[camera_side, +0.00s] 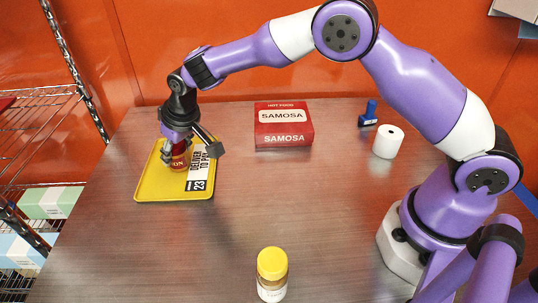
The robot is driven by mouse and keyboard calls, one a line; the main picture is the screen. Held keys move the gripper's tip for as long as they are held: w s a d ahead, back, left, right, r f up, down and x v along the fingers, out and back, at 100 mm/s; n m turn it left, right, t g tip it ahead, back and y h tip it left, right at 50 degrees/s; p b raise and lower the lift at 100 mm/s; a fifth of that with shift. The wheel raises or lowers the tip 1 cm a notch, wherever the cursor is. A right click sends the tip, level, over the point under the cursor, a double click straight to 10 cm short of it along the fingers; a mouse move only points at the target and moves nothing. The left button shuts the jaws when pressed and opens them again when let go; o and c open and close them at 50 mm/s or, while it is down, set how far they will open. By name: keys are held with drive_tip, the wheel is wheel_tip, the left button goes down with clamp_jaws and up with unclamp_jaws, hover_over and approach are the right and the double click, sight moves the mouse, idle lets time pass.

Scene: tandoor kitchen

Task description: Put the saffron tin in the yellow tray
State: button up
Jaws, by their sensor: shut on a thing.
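The yellow tray (148,184) lies at the left of the table, with a white paper slip (200,172) on its right part that reads "DELIVER TO P". The saffron tin (179,163), small and red with partly hidden lettering, is over the left-middle part of the tray. My gripper (178,155) points down above the tray and is shut on the tin. The fingers cover much of the tin. I cannot tell whether the tin's base touches the tray.
A red samosa box (284,126) stands at the back middle. A blue stamp (369,114) and a white paper roll (388,142) are at the back right. A yellow-lidded jar (272,274) stands at the front. The table's middle is clear. A wire rack (40,110) is beyond the left edge.

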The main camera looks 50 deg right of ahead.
drive_tip(key=o, duration=1.1)
drive_tip(key=shift+f, duration=0.1)
drive_tip(key=shift+o, duration=0.2)
drive_tip(key=s+d+r, duration=0.3)
drive_tip(key=s+r, duration=0.2)
drive_tip(key=r, duration=0.3)
drive_tip(key=s+d+r, duration=0.3)
drive_tip(key=s+r, duration=0.2)
drive_tip(key=r, duration=0.3)
drive_tip(key=s+d+m, duration=0.1)
drive_tip(key=s+d, duration=0.3)
drive_tip(key=s, duration=0.4)
drive_tip(key=s+d+f+t, duration=0.1)
drive_tip(key=s+d, duration=0.3)
drive_tip(key=s, duration=0.5)
drive_tip(key=shift+d+m+h, duration=0.25)
drive_tip(key=shift+m+h, duration=0.15)
